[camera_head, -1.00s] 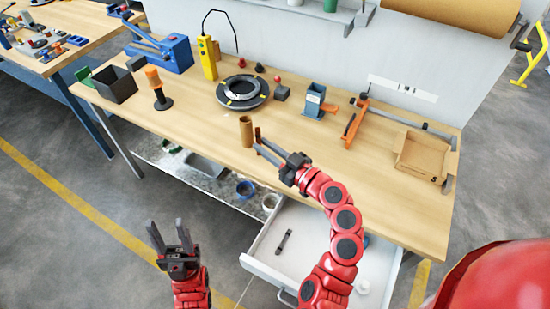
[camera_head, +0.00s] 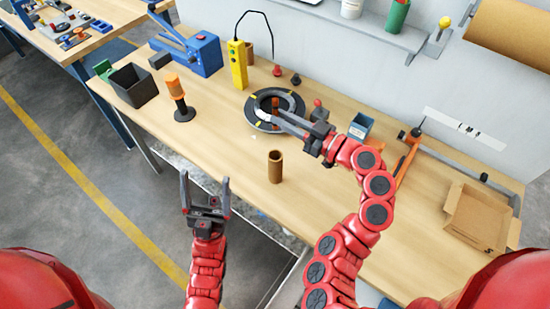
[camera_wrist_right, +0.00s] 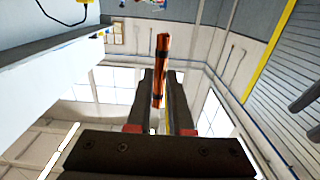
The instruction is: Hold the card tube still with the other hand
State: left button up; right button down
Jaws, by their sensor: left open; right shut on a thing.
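The brown card tube (camera_head: 275,166) stands upright on the near part of the bench, with its open end up. My left gripper (camera_head: 205,179) is open and empty, in front of the bench, to the left of the tube and apart from it. My right gripper (camera_head: 269,110) is shut on a copper-brown piece with dark bands (camera_wrist_right: 161,68), which stands up between its fingertips in the right wrist view. In the head view this gripper is over the black ring-shaped device (camera_head: 252,122), beyond the tube. I cannot tell whether the piece touches the device.
An orange-handled tool (camera_head: 175,88) stands left, beside a dark bin (camera_head: 133,86) and a blue press (camera_head: 201,53). A yellow control box (camera_head: 237,65) stands at the back. A blue container (camera_head: 361,126) and cardboard tray (camera_head: 478,220) are to the right. Bench around the tube is clear.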

aim_at(274, 167)
pick_arm(q)
jog(key=w+d+f+g, duration=0.4)
jog(key=w+d+g, duration=0.2)
jog(key=d, duration=0.1)
jog(key=w+d+f+g, duration=0.5)
jog(key=w+d, duration=0.1)
jog(key=d, duration=0.2)
notch_tip(274, 167, down, 10)
jog(key=a+n+g+y, duration=0.3)
jog(key=n+g+y, duration=0.3)
jog(key=y, duration=0.5)
jog(key=x, duration=1)
jog(key=shift+w+d+f, duration=0.25)
jog(key=shift+d, duration=0.05)
jog(key=shift+c, duration=0.2)
grip_shut()
